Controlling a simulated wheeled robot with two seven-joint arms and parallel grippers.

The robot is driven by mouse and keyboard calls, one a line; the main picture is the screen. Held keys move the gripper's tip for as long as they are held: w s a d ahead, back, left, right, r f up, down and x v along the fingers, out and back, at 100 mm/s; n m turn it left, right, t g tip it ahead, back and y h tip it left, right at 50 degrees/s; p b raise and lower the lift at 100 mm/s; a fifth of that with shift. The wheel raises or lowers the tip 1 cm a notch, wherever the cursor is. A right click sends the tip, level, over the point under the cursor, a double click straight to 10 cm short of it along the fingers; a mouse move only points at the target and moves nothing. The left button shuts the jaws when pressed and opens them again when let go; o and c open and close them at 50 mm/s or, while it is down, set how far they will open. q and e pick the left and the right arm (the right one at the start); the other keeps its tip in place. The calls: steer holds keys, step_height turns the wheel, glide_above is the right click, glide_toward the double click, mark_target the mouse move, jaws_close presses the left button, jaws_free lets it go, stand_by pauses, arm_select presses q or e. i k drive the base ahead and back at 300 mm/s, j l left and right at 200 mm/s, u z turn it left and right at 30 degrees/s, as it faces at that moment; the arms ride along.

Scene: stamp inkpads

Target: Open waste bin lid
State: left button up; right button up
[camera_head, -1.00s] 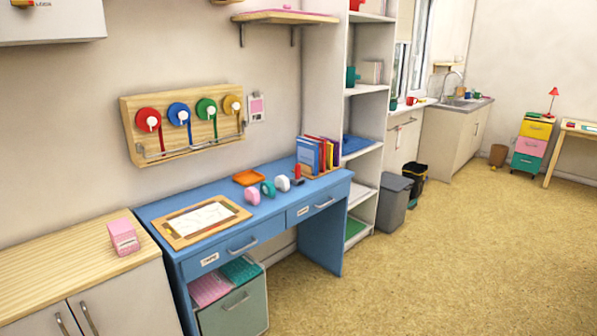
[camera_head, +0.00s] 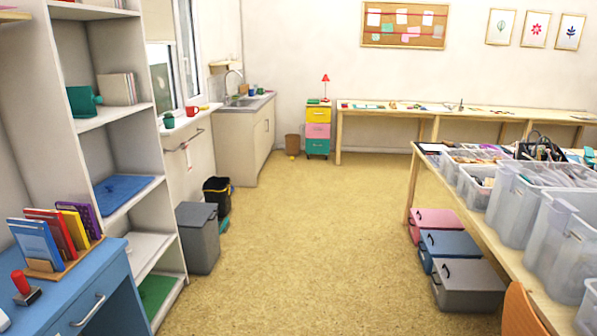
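A grey bin with a flat grey lid (camera_head: 197,215) stands on the floor at the left, beside the white shelf unit; its lid looks closed. Just behind it is a smaller black bin (camera_head: 217,190) whose top looks open, with something green low at its side. A small brown basket or bin (camera_head: 292,144) stands at the far wall, left of the colored drawers. I cannot tell which of these is the waste bin. Neither of my grippers shows in the head view.
A blue desk (camera_head: 80,290) and a white shelf unit (camera_head: 128,185) line the left side. A long wooden table (camera_head: 470,232) with clear tubs stands at the right, lidded boxes (camera_head: 462,285) under it. The tan floor (camera_head: 310,240) between is clear.

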mark_target(188, 214)
steer(key=i, duration=2.1)
steer(key=l+z, duration=0.05)
steer(key=l, duration=0.1)
